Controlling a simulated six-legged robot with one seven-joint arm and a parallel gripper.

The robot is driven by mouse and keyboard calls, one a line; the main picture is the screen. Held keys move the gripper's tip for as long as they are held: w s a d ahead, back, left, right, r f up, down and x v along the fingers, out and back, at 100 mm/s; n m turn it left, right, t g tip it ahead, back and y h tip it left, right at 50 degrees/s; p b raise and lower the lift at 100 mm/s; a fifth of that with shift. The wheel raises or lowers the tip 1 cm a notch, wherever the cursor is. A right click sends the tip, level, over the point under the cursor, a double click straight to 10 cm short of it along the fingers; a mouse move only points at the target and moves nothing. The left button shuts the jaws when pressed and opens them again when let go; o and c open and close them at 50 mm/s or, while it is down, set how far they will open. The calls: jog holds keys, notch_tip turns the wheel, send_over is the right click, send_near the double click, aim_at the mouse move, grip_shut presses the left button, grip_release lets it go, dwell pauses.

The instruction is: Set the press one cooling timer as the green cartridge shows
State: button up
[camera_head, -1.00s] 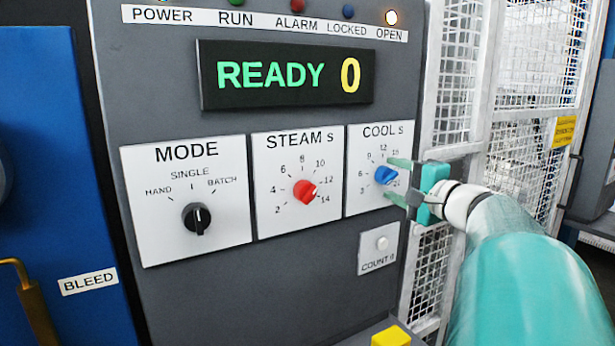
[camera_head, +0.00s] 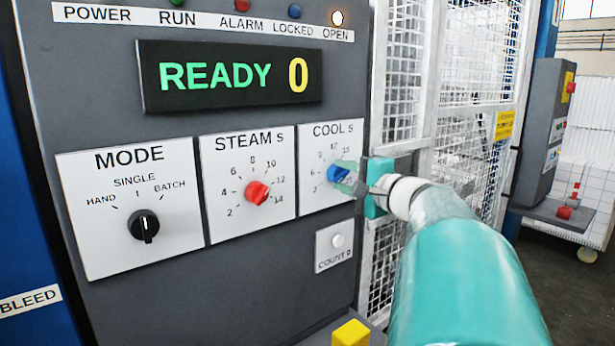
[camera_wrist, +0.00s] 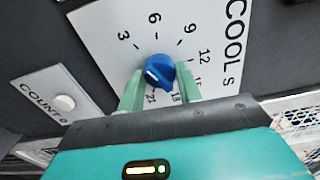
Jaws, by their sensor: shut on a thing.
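The COOL s dial plate (camera_head: 312,200) is on the right of the grey press panel. Its blue knob (camera_head: 338,173) sits between the two pale green fingers of my gripper (camera_head: 351,178). In the wrist view the blue knob (camera_wrist: 160,68) has a finger of my gripper (camera_wrist: 158,88) on each side, shut on it. A short white mark shows on the knob's lower left, near the 21 side; the exact number it meets is unclear. Numbers 3, 6, 9 and 12 read clearly; the fingers partly cover the higher ones. No green cartridge is in view.
The red STEAM s knob (camera_head: 257,193) and black MODE knob (camera_head: 144,226) are to the left. The display (camera_head: 232,76) reads READY 0, and the OPEN lamp (camera_head: 337,18) is lit. A white COUNT button (camera_head: 337,241) is below the dial. A mesh guard (camera_head: 400,80) stands right.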

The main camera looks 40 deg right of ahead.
jog(key=m, duration=1.8)
jog(key=shift+m, duration=2.6)
jog(key=o, duration=1)
